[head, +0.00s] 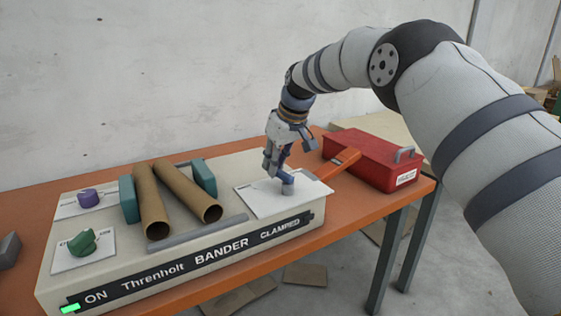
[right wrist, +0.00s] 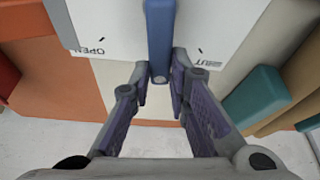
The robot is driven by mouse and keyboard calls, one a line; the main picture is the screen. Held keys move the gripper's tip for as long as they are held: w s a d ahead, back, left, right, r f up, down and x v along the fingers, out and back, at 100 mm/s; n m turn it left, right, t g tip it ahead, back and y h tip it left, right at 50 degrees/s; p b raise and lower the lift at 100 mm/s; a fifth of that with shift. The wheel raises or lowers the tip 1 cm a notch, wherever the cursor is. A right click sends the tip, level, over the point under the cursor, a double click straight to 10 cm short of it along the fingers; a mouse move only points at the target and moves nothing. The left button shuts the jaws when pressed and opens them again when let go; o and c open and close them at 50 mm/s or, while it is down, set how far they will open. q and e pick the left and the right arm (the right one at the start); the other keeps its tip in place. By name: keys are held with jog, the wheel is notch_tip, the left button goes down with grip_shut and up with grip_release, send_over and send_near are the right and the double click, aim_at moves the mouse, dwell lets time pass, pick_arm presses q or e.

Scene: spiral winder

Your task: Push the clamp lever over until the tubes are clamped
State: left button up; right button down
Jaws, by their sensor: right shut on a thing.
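The clamp lever (head: 288,184) is a blue-grey bar above a white plate on the right part of the bander. In the right wrist view the blue lever (right wrist: 160,35) points between the marks OPEN and SHUT. My right gripper (head: 277,165) is shut on the lever, with one finger on each side of its end. The same gripper (right wrist: 161,88) shows close up in the right wrist view. Two brown cardboard tubes, the left one (head: 150,200) and the right one (head: 186,192), lie between a left teal jaw (head: 128,200) and a right teal jaw (head: 204,178). My left gripper is not in view.
The bander (head: 165,261) has a purple knob (head: 88,198), a green knob (head: 83,242) and a lit green lamp (head: 69,309). A red box (head: 372,158) and an orange handle (head: 337,163) lie right of it on the orange table (head: 388,205). A grey block (head: 9,250) is at the left edge.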

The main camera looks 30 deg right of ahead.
aim_at(289, 176)
jog(key=n, duration=0.1)
jog(key=a+n+y, duration=0.1)
jog(key=n, duration=0.2)
jog(key=shift+s+a+f+g+b, duration=0.25)
jog(key=shift+s+a+g+b, duration=0.05)
jog(key=shift+g+b, duration=0.1)
pick_arm(q)
jog(key=shift+s+f+g+b, duration=0.3)
jog(key=shift+s+f+b, duration=0.05)
jog(key=shift+s+f, duration=0.6)
pick_arm(e)
jog(key=shift+s+a+n+g+y, duration=0.15)
jog(key=shift+s+a+n+y, duration=0.15)
jog(key=shift+n, duration=0.5)
jog(key=shift+s+a+n+g+y, duration=0.15)
jog(key=shift+n+y, duration=0.25)
jog(key=shift+n, duration=0.4)
jog(key=c, duration=1.6)
grip_release()
jog(key=shift+o, duration=0.4)
jog(key=shift+r, duration=0.1)
jog(key=shift+r, duration=0.2)
jog(key=v, duration=1.1)
jog(key=shift+d+r, duration=0.15)
jog(key=shift+r, duration=0.15)
jog(key=shift+f, duration=0.1)
